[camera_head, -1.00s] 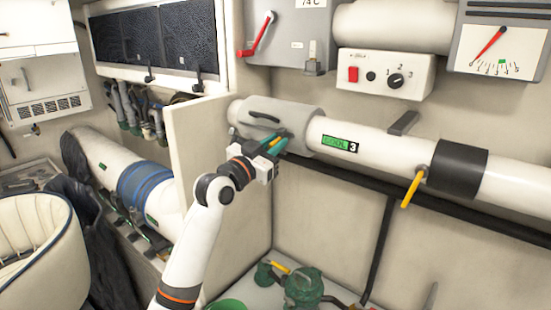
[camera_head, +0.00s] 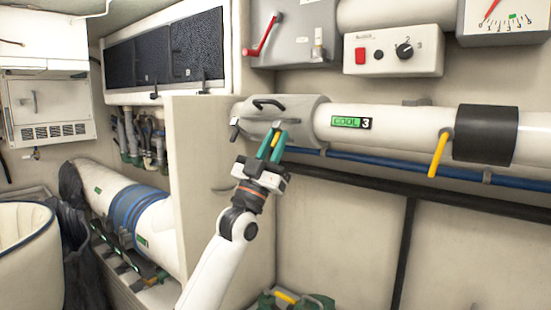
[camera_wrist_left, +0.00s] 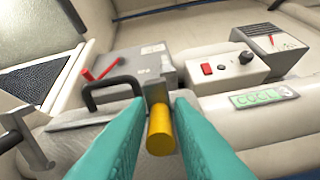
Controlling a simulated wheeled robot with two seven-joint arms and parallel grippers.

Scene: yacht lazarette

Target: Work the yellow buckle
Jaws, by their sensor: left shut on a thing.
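The yellow buckle (camera_wrist_left: 161,132) shows in the left wrist view as a short yellow grip on a grey metal piece. It stands between the two teal fingers of my left gripper (camera_head: 272,146), which is shut on it. In the head view the fingers hide most of the yellow. The buckle is at the lower front of the grey sleeve (camera_head: 292,108) around the white pipe (camera_head: 402,124) marked COOL 3. A black loop handle (camera_head: 268,103) sits on top of the sleeve. My right gripper is not in view.
A yellow lever (camera_head: 438,155) hangs from the pipe beside a black band (camera_head: 487,135). A cream partition (camera_head: 205,180) stands left of my arm. Above are a grey box with a red lever (camera_head: 263,36) and a control panel (camera_head: 394,50). A blue pipe (camera_head: 400,168) runs below.

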